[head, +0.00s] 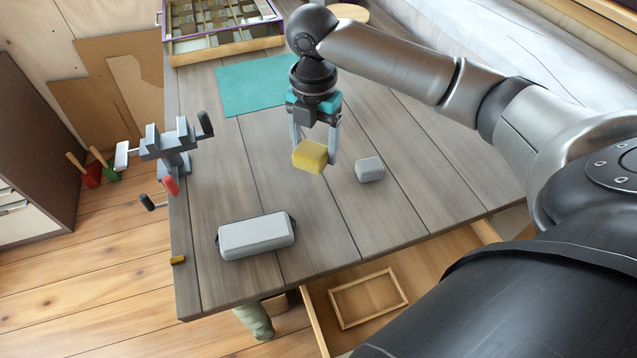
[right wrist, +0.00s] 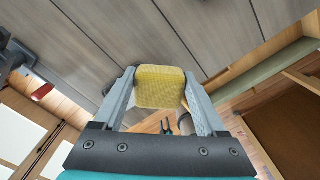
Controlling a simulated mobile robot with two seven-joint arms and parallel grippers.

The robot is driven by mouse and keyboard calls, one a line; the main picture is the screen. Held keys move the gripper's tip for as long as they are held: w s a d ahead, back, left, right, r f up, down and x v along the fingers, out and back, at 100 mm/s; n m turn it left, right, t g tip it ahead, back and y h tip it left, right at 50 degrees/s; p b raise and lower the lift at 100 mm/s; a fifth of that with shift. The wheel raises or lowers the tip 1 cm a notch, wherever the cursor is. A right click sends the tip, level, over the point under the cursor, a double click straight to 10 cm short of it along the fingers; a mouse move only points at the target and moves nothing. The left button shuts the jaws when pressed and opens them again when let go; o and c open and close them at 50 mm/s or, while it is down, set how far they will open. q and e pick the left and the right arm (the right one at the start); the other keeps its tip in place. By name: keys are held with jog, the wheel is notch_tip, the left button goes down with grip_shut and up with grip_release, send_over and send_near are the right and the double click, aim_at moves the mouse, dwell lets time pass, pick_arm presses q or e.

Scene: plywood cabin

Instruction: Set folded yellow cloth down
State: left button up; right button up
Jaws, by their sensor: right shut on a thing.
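The folded yellow cloth (head: 310,156) is a small yellow block in the head view, held between the fingers of my right gripper (head: 315,150). In the right wrist view the cloth (right wrist: 160,87) sits between the two fingertips of the right gripper (right wrist: 160,90), which is shut on it. It appears to be above the grey plank table (head: 350,225); the exact gap to the top is hard to tell. My left gripper is not in view.
A small grey block (head: 370,169) lies just right of the cloth. A larger grey case (head: 256,235) lies near the front edge. A grey vise (head: 168,150) is at the left edge. A teal mat (head: 255,88) and a compartment tray (head: 222,42) are behind. An open drawer (head: 420,265) is in front.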

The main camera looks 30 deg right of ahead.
aim_at(314, 158)
notch_tip(314, 158, down, 15)
jog(key=b, duration=0.3)
jog(key=shift+f, duration=0.1)
jog(key=shift+f, duration=0.15)
jog(key=o, duration=1.1)
jog(key=shift+o, duration=0.2)
notch_tip(314, 158, up, 12)
jog(key=p, duration=0.2)
jog(key=shift+r+p, duration=0.2)
jog(key=shift+p, duration=0.15)
